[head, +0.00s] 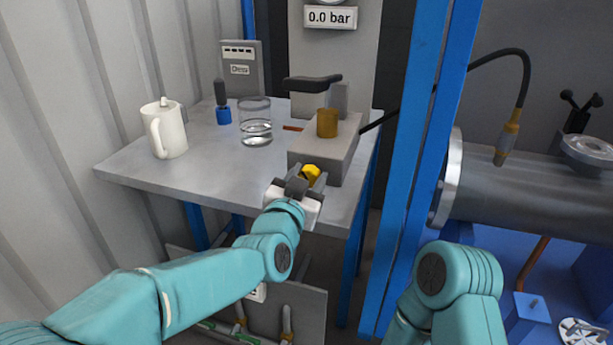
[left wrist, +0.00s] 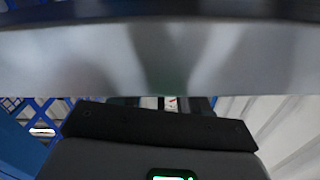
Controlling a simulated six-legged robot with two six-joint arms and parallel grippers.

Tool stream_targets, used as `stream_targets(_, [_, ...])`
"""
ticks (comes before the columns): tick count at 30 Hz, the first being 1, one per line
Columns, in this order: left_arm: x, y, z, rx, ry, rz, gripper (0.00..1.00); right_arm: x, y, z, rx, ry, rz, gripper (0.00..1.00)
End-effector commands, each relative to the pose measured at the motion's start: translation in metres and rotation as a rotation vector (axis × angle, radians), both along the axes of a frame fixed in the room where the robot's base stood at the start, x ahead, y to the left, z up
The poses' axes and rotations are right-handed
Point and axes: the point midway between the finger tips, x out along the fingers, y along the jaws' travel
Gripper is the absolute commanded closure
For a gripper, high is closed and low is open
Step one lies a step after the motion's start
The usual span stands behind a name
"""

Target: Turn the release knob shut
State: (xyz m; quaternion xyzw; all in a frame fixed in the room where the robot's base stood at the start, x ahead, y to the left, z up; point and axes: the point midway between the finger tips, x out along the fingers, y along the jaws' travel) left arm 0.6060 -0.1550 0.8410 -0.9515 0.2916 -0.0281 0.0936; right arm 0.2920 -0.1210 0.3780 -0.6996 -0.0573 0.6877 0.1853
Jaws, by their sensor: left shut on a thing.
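The yellow release knob (head: 311,172) is on the front of a grey box-like unit (head: 336,152) at the table's front right. My left gripper (head: 304,182) reaches it from the front and is shut on the knob. The fingers hide part of the knob, so its turn angle cannot be told. In the left wrist view a blurred grey surface fills the upper part and the knob does not show. My right gripper is out of view; only part of my right arm shows at the lower right.
The grey table (head: 215,165) holds a white jug (head: 164,130), a glass of water (head: 255,122) and a blue-based tool (head: 223,112). A brass cylinder (head: 327,122) stands on the unit. A gauge reads 0.0 bar (head: 330,17). Blue posts (head: 405,180) stand right of the table.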

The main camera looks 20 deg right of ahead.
Motion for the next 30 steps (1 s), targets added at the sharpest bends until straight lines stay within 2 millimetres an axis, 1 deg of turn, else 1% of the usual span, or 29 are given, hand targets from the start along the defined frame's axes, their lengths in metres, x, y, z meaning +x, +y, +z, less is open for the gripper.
stream_targets(1, [0.001, 0.0, 0.003, 0.005, -0.012, 0.002, 0.85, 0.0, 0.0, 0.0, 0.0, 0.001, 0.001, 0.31])
stream_targets(8, [0.001, 0.0, 0.003, 0.006, -0.014, 0.002, 0.85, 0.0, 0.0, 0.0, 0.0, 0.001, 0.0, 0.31])
stream_targets(9, [0.001, 0.0, 0.003, 0.005, -0.014, 0.002, 0.52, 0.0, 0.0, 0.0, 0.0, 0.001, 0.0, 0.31])
stream_targets(11, [0.001, 0.0, 0.003, 0.005, -0.015, 0.002, 0.32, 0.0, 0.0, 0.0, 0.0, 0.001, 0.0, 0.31])
stream_targets(12, [0.001, 0.0, 0.003, 0.005, -0.014, 0.001, 0.29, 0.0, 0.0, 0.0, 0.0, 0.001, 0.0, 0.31])
stream_targets(20, [0.0, 0.0, 0.002, 0.007, -0.01, 0.001, 0.29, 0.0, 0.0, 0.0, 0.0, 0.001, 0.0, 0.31])
stream_targets(23, [-0.005, 0.003, 0.002, 0.007, -0.009, 0.0, 0.29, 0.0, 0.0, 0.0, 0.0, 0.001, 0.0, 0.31])
stream_targets(26, [-0.016, 0.011, 0.002, 0.007, -0.009, 0.0, 0.29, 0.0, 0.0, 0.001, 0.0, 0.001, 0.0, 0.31])
stream_targets(30, [-0.044, 0.03, 0.003, 0.007, -0.01, 0.0, 0.29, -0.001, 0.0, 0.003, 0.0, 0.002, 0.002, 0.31])
